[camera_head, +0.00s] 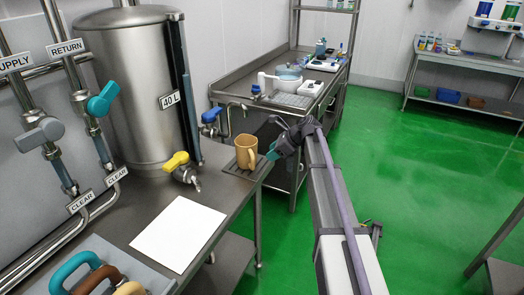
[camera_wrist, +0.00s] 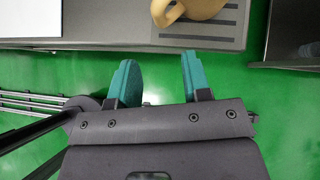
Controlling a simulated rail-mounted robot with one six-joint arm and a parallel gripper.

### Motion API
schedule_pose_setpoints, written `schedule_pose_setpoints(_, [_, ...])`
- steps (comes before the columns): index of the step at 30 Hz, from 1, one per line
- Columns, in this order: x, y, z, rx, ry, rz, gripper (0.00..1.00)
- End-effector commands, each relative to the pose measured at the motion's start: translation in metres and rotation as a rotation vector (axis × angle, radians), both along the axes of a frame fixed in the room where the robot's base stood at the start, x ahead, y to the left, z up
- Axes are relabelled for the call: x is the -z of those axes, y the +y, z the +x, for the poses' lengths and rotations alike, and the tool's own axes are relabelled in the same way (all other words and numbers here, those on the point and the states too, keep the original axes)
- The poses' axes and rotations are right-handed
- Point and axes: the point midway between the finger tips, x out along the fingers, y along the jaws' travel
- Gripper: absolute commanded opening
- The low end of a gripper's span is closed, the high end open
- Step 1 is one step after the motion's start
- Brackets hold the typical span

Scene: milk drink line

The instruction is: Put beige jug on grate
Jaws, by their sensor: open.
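The beige jug (camera_head: 246,151) stands upright on the dark slotted grate (camera_head: 238,172) at the right end of the near steel bench. Its handle points to the right, toward my gripper. My gripper (camera_head: 271,154) is just right of the jug, with teal fingertips close to the handle. In the wrist view the jug (camera_wrist: 188,10) shows at the top edge, partly cut off, on the grate (camera_wrist: 212,32). My gripper (camera_wrist: 157,75) is open there, with nothing between its fingers and green floor below. The fingers are apart from the jug.
The near bench holds a white sheet (camera_head: 180,232), a steel tank (camera_head: 130,90) with a yellow-handled tap (camera_head: 177,162), and several coloured handles at the front left. A second bench (camera_head: 285,65) with a white scale stands behind. Green floor (camera_head: 430,170) is free on the right.

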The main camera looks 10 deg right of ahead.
Motion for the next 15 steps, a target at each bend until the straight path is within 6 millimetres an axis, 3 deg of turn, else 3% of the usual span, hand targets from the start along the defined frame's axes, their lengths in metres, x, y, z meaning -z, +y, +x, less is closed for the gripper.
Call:
schedule_pose_setpoints(1, [-0.013,-0.006,-0.003,0.001,0.0,0.0,0.44])
schedule_pose_setpoints(3, [-0.016,-0.011,-0.006,0.001,0.0,0.0,0.44])
schedule_pose_setpoints(8, [-0.015,-0.014,-0.009,-0.003,0.0,-0.002,0.44])
schedule_pose_setpoints(10, [-0.012,-0.006,-0.021,-0.05,-0.02,-0.039,0.44])
schedule_pose_setpoints(11, [-0.009,0.001,-0.033,-0.098,-0.041,-0.075,0.44])
schedule_pose_setpoints(13, [0.001,0.024,-0.076,-0.288,-0.115,-0.211,0.44])
schedule_pose_setpoints(15, [0.013,0.049,-0.137,-0.582,-0.212,-0.391,0.44])
